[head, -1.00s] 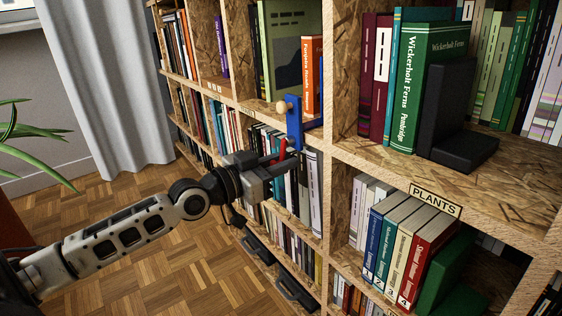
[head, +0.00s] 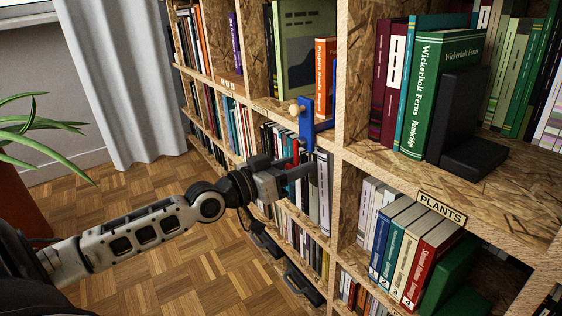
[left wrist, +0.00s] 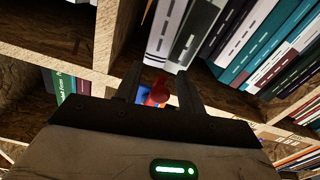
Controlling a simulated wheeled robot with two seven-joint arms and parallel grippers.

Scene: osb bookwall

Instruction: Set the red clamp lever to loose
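A blue clamp bracket (head: 306,122) with a pale round knob (head: 295,109) is on the shelf edge in the head view. The red clamp lever (left wrist: 158,92) shows in the left wrist view between my two fingers, with a bit of blue clamp (left wrist: 146,101) behind it. Whether a finger touches the lever I cannot tell. My right gripper is not in view.
Book-filled shelves of the OSB bookcase (head: 343,120) surround the clamp. A black bookend (head: 466,135) stands by the green books at right. A plant (head: 35,140) and a grey curtain (head: 125,80) are at left. The parquet floor (head: 165,260) is open.

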